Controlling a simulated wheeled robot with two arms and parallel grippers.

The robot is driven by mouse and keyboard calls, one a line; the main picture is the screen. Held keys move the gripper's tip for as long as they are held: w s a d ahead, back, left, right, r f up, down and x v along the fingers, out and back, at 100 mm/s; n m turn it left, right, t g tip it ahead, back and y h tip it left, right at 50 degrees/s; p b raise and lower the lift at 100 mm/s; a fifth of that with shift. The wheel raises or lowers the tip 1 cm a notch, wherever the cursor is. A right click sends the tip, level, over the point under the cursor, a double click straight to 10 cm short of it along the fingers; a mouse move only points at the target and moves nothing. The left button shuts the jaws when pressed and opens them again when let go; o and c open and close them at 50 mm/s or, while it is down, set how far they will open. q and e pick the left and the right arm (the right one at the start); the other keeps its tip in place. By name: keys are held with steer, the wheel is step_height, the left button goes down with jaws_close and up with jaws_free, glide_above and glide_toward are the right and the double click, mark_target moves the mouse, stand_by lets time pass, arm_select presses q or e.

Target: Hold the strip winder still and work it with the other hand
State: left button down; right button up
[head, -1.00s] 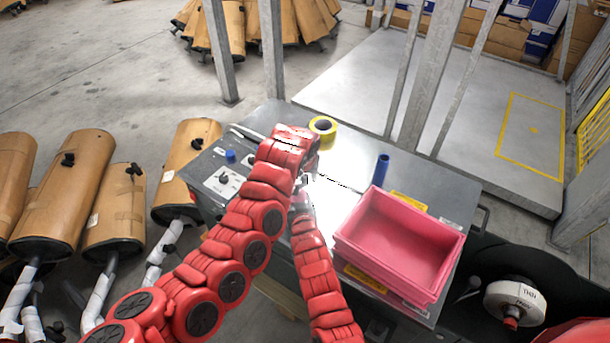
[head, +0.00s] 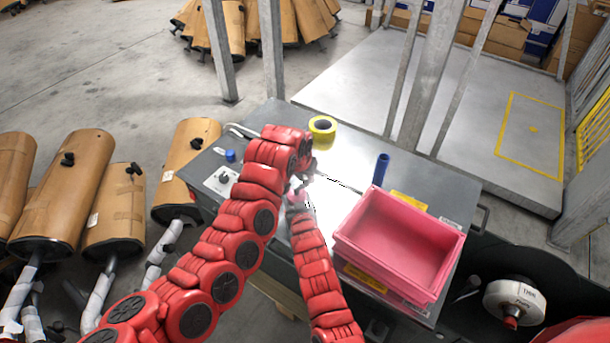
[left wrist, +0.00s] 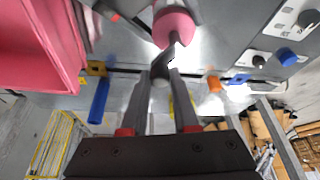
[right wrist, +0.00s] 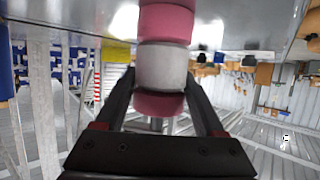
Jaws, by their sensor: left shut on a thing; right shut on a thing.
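The strip winder is a rounded body banded pink and white (right wrist: 160,65) in the right wrist view. My right gripper (right wrist: 158,98) is shut around this body. In the left wrist view the winder's pink end (left wrist: 175,25) shows, with a dark grey crank-like piece (left wrist: 172,50) beside it. My left gripper (left wrist: 160,75) is shut on that dark piece. In the head view both hands meet over the bench; my red arms hide most of the winder, and only a small pink bit (head: 296,184) shows.
The grey metal bench (head: 350,150) carries a pink bin (head: 405,240) at right, a yellow tape roll (head: 322,127) and a blue upright tube (head: 381,168). A control panel with a blue knob (head: 230,155) is at left. Wrapped mufflers (head: 65,195) stand on the floor at left.

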mark_target(299, 186)
arm_select(q)
steer(key=m, duration=0.2)
steer(key=s+m+h, duration=0.1)
steer(key=m, duration=0.1)
steer(key=shift+g+h, duration=0.3)
steer(key=shift+g, duration=0.1)
steer(key=m, duration=0.2)
steer(key=s+m+g, duration=0.1)
steer(key=m, duration=0.2)
steer(key=shift+a+g+h, duration=0.2)
steer(key=shift+g+h, duration=0.1)
steer(key=shift+h, duration=0.1)
steer(key=m, duration=0.1)
steer(key=m+g, duration=0.1)
steer(key=shift+s+a+m, duration=0.2)
steer(key=shift+s+m, duration=0.1)
steer(key=shift+m, duration=0.1)
steer(key=m, duration=0.1)
steer(key=m+g, duration=0.1)
steer(key=shift+s+a+m, duration=0.2)
steer(key=shift+m, duration=0.1)
steer(key=shift+s+a+f+m+g, duration=0.1)
steer(key=shift+a+m+g, duration=0.15)
steer(key=shift+m, duration=0.4)
steer(key=shift+s+a+m+g, duration=0.1)
steer(key=shift+m+g, duration=0.25)
steer(key=shift+m, duration=0.3)
steer(key=shift+a, duration=0.1)
steer(key=shift+w+m, duration=0.1)
steer(key=shift+m, duration=0.2)
